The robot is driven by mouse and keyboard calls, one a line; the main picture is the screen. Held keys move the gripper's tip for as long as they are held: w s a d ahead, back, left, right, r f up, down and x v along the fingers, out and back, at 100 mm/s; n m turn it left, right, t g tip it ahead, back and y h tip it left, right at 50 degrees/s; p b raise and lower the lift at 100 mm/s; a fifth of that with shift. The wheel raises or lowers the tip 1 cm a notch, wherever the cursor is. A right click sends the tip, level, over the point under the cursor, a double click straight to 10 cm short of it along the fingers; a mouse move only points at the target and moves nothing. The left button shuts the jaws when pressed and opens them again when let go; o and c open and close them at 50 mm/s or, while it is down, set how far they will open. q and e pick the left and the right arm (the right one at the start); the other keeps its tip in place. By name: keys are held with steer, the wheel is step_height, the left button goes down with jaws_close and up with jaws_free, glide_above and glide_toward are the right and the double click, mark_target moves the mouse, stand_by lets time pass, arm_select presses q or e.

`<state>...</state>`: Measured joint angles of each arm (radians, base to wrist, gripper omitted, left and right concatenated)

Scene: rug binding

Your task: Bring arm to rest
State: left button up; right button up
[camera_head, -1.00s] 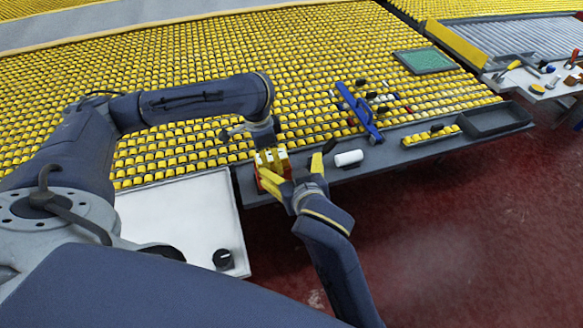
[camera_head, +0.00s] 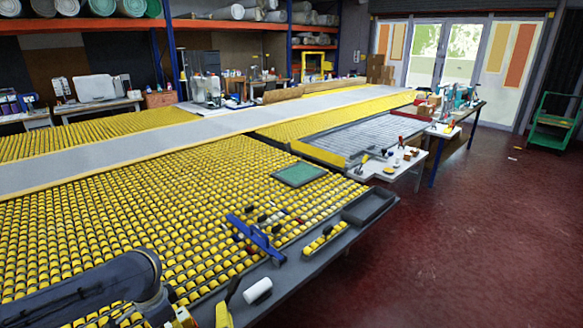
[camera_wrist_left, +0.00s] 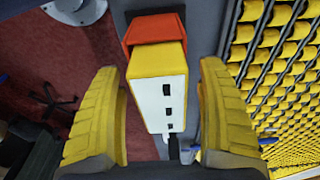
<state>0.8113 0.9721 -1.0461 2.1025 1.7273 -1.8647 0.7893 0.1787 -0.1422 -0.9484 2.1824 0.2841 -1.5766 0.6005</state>
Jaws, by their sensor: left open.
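My left gripper (camera_wrist_left: 160,70) is open in the left wrist view. Its two yellow fingers stand on either side of a yellow box (camera_wrist_left: 158,60) with a white face and dark slots, with a visible gap on each side. An orange-red part (camera_wrist_left: 150,28) sits at the box's far end. In the head view my left arm (camera_head: 80,290) comes in at the lower left, and its gripper is mostly cut off by the bottom edge.
A yellow roller table (camera_head: 130,200) fills the left. A green pad (camera_head: 299,174) lies on the rollers. Red floor at right is open.

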arm_select(q)
steer(key=shift+w+d+f, duration=0.1)
steer(key=shift+f, duration=1)
steer(key=shift+w+d+f, duration=0.1)
steer(key=shift+f, duration=0.95)
